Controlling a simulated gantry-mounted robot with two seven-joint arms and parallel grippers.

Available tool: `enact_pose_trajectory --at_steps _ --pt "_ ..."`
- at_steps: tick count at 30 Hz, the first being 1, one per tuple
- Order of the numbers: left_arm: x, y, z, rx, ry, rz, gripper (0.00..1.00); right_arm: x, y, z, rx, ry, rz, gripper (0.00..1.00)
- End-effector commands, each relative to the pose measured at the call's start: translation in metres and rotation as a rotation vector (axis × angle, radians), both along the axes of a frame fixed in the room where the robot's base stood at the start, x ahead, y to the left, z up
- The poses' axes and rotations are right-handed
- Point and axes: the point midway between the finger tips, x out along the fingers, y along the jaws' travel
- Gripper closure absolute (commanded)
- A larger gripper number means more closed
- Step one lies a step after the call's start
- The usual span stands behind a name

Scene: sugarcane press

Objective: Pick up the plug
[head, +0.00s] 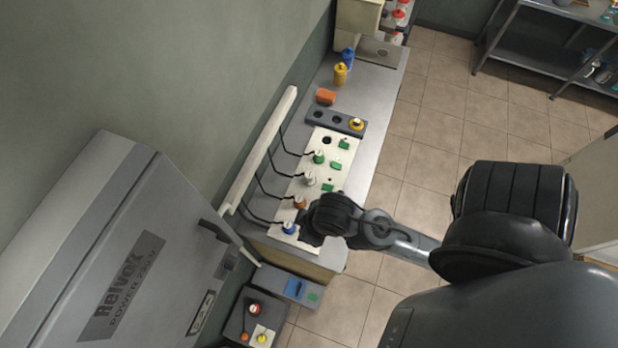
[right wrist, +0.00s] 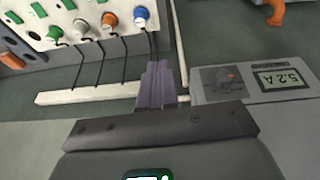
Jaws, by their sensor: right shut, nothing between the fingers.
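Several plugs with black cables sit on a white panel (head: 318,215): a green plug (head: 318,157), a white plug (head: 309,178), an orange plug (head: 299,202) and a blue plug (head: 289,227). The task does not say which plug. They also show at the top of the right wrist view, where the blue plug (right wrist: 142,15) lies beyond my fingertips. My right gripper (right wrist: 157,68) is shut and empty, its fingers pressed together. In the head view its hand is just right of the blue plug and partly hides the panel. My left gripper is not in view.
The cables run to a white strip (head: 262,150) along the wall. A grey block (head: 322,117) with round holes holds a yellow piece (head: 356,124). An orange block (head: 326,97) and two bottles stand farther back. A large grey power cabinet (head: 130,250) stands at the left.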

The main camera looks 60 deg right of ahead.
Motion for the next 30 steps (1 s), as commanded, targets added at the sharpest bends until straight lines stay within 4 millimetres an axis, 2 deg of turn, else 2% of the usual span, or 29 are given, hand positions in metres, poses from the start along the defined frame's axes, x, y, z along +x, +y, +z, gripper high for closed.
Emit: enact_pose_trajectory --at_steps 4,15,18,26,30 --pt "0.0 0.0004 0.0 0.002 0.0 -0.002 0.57 0.0 0.0 0.0 0.0 0.0 0.0 1.0" --pt "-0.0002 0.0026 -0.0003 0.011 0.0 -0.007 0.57 0.0 -0.0001 0.0 0.0 0.0 0.001 0.43" --pt "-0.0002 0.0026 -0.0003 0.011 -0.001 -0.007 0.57 0.0 -0.0002 0.0 -0.001 0.0 0.001 0.31" --pt "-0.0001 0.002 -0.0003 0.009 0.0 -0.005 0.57 0.0007 -0.0007 0.0004 -0.001 -0.003 -0.001 0.31" --pt "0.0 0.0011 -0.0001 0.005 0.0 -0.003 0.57 0.0096 0.0021 0.0037 0.008 -0.053 0.001 0.31"
